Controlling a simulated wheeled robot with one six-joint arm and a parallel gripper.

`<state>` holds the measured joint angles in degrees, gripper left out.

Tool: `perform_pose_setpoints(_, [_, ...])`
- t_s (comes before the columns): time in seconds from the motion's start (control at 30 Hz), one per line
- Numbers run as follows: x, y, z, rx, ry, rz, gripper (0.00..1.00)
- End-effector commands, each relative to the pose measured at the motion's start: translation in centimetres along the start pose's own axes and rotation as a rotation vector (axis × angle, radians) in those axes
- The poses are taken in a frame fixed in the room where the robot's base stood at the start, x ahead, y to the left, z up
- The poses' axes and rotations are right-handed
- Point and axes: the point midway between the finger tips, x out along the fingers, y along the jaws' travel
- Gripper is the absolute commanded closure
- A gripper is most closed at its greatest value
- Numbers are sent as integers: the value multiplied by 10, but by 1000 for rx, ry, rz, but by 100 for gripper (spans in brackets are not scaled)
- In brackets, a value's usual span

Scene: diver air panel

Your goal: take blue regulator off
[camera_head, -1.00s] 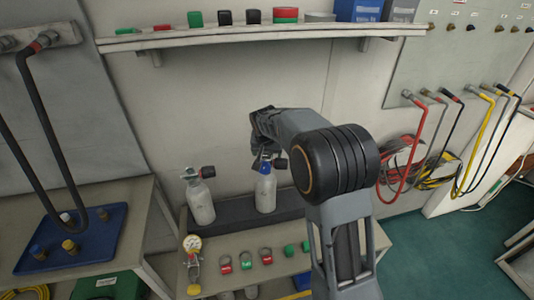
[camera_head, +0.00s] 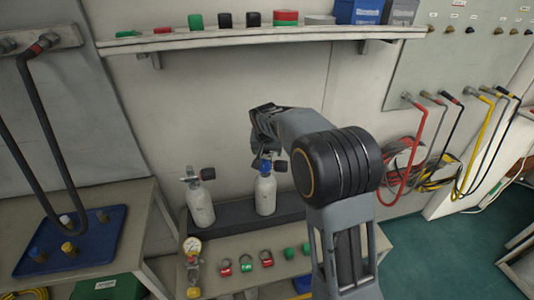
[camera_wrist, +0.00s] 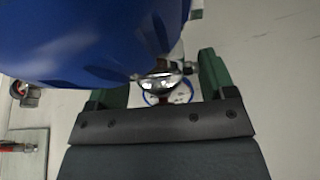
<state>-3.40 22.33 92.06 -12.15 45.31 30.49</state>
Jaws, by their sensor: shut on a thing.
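My gripper (camera_head: 264,150) is over the right bottle against the wall. In the wrist view its green fingers (camera_wrist: 165,88) stand on either side of a shiny metal fitting. The blue regulator (camera_wrist: 85,35) fills the upper left of that view, close to the camera, and the fitting is at its edge. In the head view a blue part (camera_head: 263,163) shows just under the gripper, at the top of the grey-white right bottle (camera_head: 265,195). A dark knob (camera_head: 281,165) is beside it. The gripper hides much of this joint, so I cannot tell whether regulator and bottle touch.
A second bottle (camera_head: 200,205) stands to the left on the dark rack (camera_head: 235,212). A gauge (camera_head: 192,246) and several coloured rings lie on the bench in front. A loaded shelf (camera_head: 270,36) runs above. A blue tray (camera_head: 95,250) is at the left.

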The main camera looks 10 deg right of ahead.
Motion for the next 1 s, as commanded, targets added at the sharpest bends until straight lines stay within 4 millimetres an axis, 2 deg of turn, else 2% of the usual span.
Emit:
perform_pose_setpoints(0.1, [-17, 0, -8, 1, 5, -2, 68])
perform_pose_setpoints(0.47, [-82, 26, 8, 2, 7, -3, 68])
perform_pose_setpoints(0.7, [-117, 53, 34, 1, 6, -1, 68])
perform_pose_setpoints(1.0, [-144, 74, 56, 1, 3, -1, 68])
